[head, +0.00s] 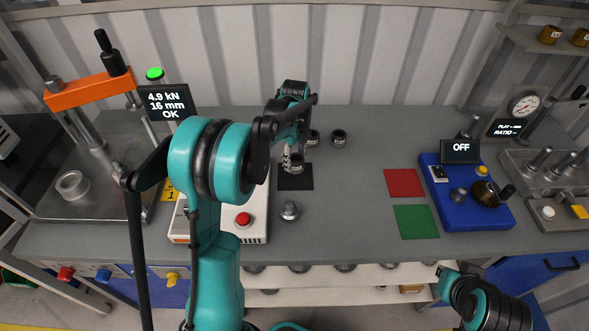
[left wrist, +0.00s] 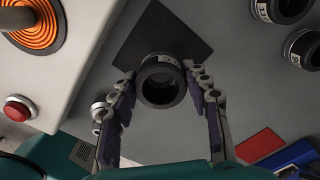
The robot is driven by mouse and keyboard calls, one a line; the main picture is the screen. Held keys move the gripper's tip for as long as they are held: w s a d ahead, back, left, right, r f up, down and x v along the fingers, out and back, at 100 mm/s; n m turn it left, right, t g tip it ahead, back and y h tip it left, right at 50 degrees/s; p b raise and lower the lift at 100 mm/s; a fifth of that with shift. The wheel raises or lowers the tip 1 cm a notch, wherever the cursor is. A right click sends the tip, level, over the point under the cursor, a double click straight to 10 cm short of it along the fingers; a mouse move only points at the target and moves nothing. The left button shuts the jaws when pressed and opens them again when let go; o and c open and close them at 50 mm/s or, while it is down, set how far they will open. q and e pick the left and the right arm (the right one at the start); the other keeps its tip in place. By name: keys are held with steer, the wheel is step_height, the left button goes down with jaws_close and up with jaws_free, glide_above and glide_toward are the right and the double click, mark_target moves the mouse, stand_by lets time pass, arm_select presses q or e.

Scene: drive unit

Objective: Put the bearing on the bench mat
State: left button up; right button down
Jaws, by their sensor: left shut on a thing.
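My left gripper (head: 294,158) is shut on a dark ring-shaped bearing (head: 294,167), with one finger on each side. In the left wrist view the bearing (left wrist: 161,82) sits between the fingertips of the left gripper (left wrist: 162,88), its round opening facing the camera. The black square bench mat (head: 300,184) lies on the grey bench below it. In the left wrist view the bearing overlaps the near edge of the mat (left wrist: 150,32). I cannot tell whether it touches the mat. My right arm shows at the lower right of the head view, but its gripper cannot be made out.
Two similar dark rings (head: 338,137) (head: 313,137) stand behind the mat. A metal knob-like part (head: 290,211) lies in front of it. A white heater-like unit with a red button (head: 243,219) is left. Red (head: 404,183) and green (head: 416,222) squares lie right, bench clear between.

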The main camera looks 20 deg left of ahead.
mark_target(295, 167)
arm_select(q)
steer(key=shift+w+a+f, duration=0.15)
steer(key=shift+f, duration=0.05)
step_height(295, 167, down, 3)
steer(key=shift+f+b, duration=0.15)
steer(key=shift+b, duration=0.6)
steer(key=shift+f, duration=0.3)
steer(key=shift+f, duration=0.1)
steer(key=o, duration=1.1)
steer(key=shift+c, duration=0.2)
